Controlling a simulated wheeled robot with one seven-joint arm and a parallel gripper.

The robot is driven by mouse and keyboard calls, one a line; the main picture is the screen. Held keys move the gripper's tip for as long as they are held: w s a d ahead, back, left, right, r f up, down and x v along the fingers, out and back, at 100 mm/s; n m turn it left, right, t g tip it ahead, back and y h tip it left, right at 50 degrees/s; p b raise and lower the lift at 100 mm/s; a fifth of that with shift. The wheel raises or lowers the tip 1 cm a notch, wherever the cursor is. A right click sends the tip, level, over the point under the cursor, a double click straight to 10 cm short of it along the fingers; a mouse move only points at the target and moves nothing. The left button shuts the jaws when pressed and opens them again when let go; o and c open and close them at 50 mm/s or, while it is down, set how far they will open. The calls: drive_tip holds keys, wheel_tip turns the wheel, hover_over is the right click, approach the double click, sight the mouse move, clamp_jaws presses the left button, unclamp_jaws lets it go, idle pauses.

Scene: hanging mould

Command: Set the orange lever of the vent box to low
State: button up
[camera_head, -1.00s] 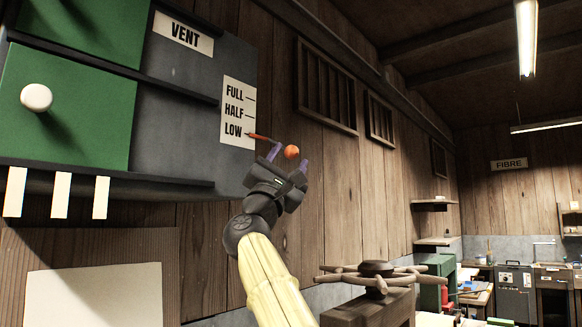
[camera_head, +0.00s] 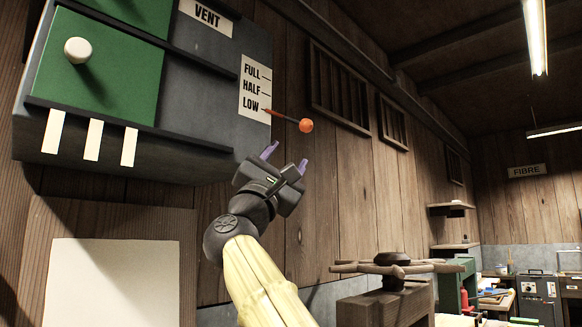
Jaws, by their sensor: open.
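The vent box (camera_head: 200,75) hangs on the wooden wall at the upper left, with a VENT sign on it. Its white label (camera_head: 255,89) reads FULL, HALF and LOW from top to bottom. The orange lever (camera_head: 306,125) has a round orange knob on a dark rod. The rod's red inner end lies at the LOW mark, and the rod slopes down to the right. My gripper (camera_head: 286,158) is open and empty, below and slightly left of the knob. Its purple fingertips are apart from the knob.
The vent box has green panels, a white knob (camera_head: 78,50) and white tabs along its lower edge. A spoked wheel (camera_head: 395,265) on a wooden block stands at the lower right. Slatted wall vents (camera_head: 338,80) are right of the lever. Open air surrounds the knob.

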drive_tip(key=b+v, duration=0.2)
drive_tip(key=v, duration=0.1)
drive_tip(key=shift+s+a+f, duration=0.15)
idle(0.5)
